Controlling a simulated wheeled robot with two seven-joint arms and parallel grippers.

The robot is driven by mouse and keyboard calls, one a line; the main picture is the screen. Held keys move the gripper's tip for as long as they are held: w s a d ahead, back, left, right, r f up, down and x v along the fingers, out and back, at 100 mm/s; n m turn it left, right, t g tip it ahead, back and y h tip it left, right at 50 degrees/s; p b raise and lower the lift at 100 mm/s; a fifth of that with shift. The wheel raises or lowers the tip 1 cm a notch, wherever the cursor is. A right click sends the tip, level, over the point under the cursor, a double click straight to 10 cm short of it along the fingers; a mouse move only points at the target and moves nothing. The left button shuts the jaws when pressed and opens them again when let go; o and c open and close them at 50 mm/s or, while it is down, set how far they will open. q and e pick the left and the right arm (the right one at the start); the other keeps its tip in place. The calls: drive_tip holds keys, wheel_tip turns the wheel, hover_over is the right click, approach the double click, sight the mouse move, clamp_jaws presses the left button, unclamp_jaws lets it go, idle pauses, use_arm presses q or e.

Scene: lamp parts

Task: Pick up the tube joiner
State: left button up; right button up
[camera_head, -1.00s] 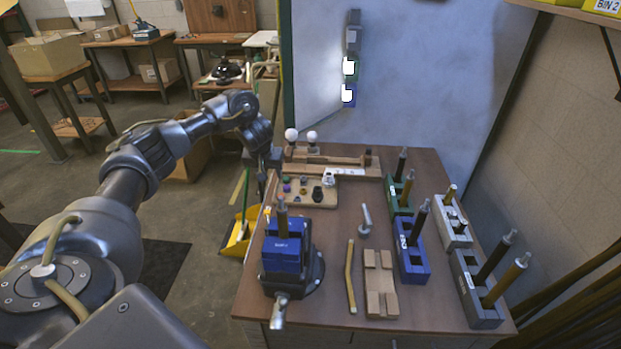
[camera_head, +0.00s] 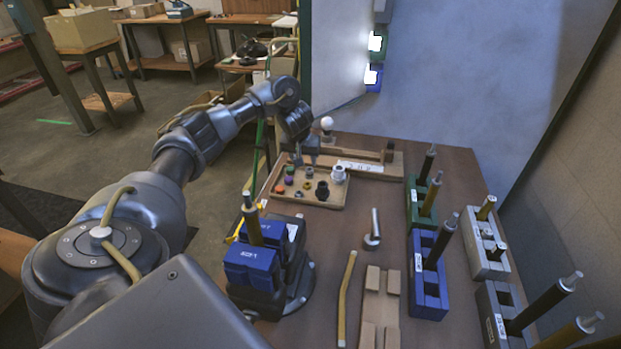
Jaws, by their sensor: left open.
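My left gripper (camera_head: 306,160) is open and points down over the back part of a shallow wooden parts tray (camera_head: 325,204), with nothing seen between its fingers. The tray holds several small parts, among them a dark cylindrical fitting (camera_head: 322,190), a pale cylindrical fitting (camera_head: 338,174), small metal rings, and orange, purple and green pieces. Which of these is the tube joiner I cannot tell for sure. The gripper and wrist partly hide the tray's back left. My right gripper is not in view.
A blue vise (camera_head: 252,266) clamps an upright brass-coloured tube in front of the tray. A metal piece (camera_head: 373,230) stands at mid-table. A wooden cradle (camera_head: 379,309) lies in front. Block holders with upright tubes, including a blue one (camera_head: 429,288), line the right. A white bulb (camera_head: 326,123) stands behind.

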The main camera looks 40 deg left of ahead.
sight(309, 173)
use_arm(q)
drive_tip(key=shift+b+x, duration=0.3)
drive_tip(key=shift+x, duration=0.95)
drive_tip(key=shift+w+d+r, duration=0.1)
drive_tip(key=shift+d+r, duration=0.05)
drive_tip(key=x, duration=0.4)
drive_tip(key=shift+w+d+f, duration=0.2)
drive_tip(key=shift+w+d, duration=0.05)
drive_tip(key=shift+w, duration=0.05)
drive_tip(key=shift+w+a+f, duration=0.1)
drive_tip(key=shift+f, duration=0.25)
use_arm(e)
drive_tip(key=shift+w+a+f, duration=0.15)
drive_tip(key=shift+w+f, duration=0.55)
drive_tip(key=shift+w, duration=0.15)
use_arm(q)
drive_tip(key=c, duration=1.1)
drive_tip(key=shift+o, duration=0.2)
drive_tip(key=shift+r, duration=0.15)
